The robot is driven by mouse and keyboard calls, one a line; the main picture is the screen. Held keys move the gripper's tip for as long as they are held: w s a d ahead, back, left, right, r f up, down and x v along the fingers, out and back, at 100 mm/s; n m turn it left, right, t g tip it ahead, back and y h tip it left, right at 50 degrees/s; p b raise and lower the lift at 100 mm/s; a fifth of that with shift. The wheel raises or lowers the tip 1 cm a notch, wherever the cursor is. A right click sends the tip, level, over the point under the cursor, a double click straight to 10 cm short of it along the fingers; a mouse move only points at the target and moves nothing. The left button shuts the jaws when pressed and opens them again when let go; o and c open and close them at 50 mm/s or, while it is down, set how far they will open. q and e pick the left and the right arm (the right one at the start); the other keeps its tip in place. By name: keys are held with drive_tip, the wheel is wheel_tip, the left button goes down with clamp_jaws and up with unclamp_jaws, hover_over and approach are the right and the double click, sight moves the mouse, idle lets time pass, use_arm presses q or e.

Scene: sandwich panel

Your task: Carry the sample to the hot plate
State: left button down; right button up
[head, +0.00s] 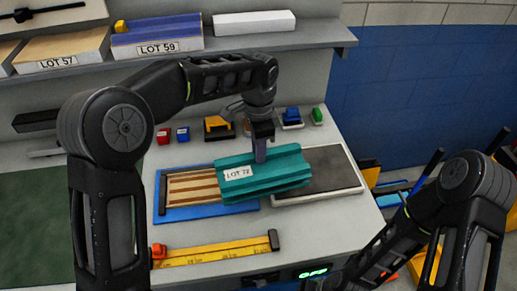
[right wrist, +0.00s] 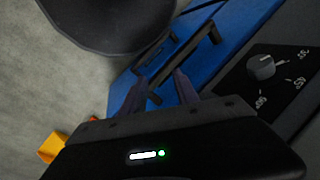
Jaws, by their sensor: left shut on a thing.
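The sample is a teal ribbed block (head: 285,168) with a white "LOT 7…" label; its last digit is hard to read. My left gripper (head: 261,152) is shut on its top edge from above. In the head view the block overlaps the slatted blue tray (head: 165,213) and the left part of the dark, pale-rimmed hot plate (head: 325,170). Any gap beneath it is hard to judge. In the right wrist view my right gripper (right wrist: 158,92) has its fingers apart on either side of a dark handle (right wrist: 155,72) on a blue panel (right wrist: 240,15). Contact is unclear.
A yellow ruler (head: 215,251) lies at the front of the bench. Small coloured blocks (head: 183,134) stand at the back below a shelf (head: 230,45) with labelled panels. A lit "OFF" display (head: 313,273) is on the front. A knob (right wrist: 262,66) shows beside the blue panel.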

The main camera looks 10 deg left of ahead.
use_arm(q)
drive_tip(key=c, duration=1.2)
unclamp_jaws()
drive_tip(key=shift+o, duration=0.2)
